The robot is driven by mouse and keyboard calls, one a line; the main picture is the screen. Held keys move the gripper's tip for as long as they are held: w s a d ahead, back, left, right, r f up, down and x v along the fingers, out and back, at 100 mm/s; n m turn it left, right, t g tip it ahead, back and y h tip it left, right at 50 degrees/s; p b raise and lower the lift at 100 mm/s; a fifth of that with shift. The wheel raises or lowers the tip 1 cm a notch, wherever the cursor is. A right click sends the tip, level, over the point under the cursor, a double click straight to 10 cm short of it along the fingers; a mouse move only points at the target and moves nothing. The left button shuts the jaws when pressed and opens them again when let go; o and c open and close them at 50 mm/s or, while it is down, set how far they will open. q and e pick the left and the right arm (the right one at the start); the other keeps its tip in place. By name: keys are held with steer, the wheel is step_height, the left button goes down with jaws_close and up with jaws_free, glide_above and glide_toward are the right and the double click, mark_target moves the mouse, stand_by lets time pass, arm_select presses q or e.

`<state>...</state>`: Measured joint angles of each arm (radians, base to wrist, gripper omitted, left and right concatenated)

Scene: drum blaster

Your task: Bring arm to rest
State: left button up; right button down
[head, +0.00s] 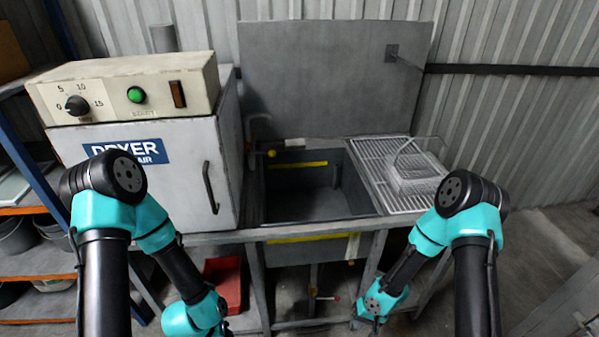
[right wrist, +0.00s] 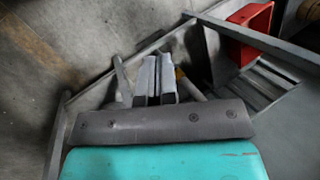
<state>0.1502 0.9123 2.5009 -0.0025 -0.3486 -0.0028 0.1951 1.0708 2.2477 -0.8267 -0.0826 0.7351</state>
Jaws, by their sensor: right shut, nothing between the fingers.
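My right arm bends down in front of the sink bench in the head view. My right gripper (head: 377,321) hangs low at the bottom of that view, below the bench's front edge. In the right wrist view its two grey fingers (right wrist: 156,72) lie side by side, shut with nothing between them, above the floor and bench frame. My left arm also bends down, in front of the dryer side. Its wrist reaches the bottom edge of the head view, and the left fingers are out of frame.
A dryer cabinet (head: 208,139) with a closed door stands at the left. The open sink (head: 312,205) is in the middle. A wire basket (head: 412,168) sits on the rack (head: 370,152). A red bin (head: 223,283) is under the bench; it also shows in the right wrist view (right wrist: 250,30).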

steer(key=s+d+r+t+h, duration=0.1)
steer(key=s+d+r+t, duration=0.1)
steer(key=s+r, duration=0.5)
steer(key=shift+s+d+r+m, duration=0.15)
steer(key=shift+s+d+m, duration=0.25)
steer(key=shift+s, duration=0.4)
stand_by(0.6)
